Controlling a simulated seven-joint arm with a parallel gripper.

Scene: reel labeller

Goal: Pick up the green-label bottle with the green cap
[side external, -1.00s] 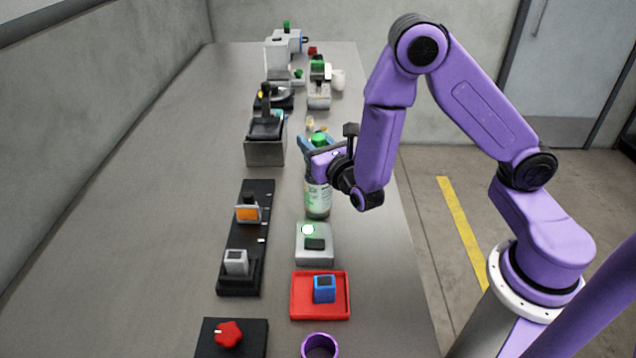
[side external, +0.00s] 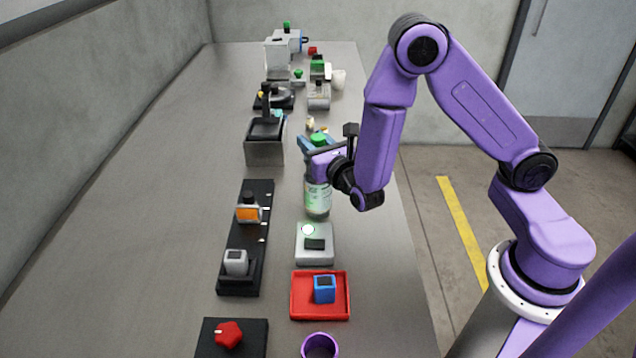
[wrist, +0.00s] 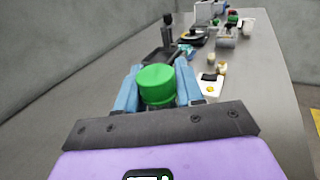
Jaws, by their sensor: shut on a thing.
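The bottle (side external: 317,196) with the green cap and a pale green label is upright in the side external view, behind the grey box with a lit round spot. Its green cap (wrist: 156,84) stands between my blue fingers in the wrist view. My gripper (side external: 318,144) is shut on the bottle near its top; the gripper also shows in the wrist view (wrist: 157,82). I cannot tell whether the bottle's base touches the table.
The grey box (side external: 314,255) is just in front of the bottle, and a red tray (side external: 297,312) with a blue block (side external: 324,289) lies nearer. A black rail (side external: 240,268) stands to the left. Several devices stand at the far end. The table's left side is clear.

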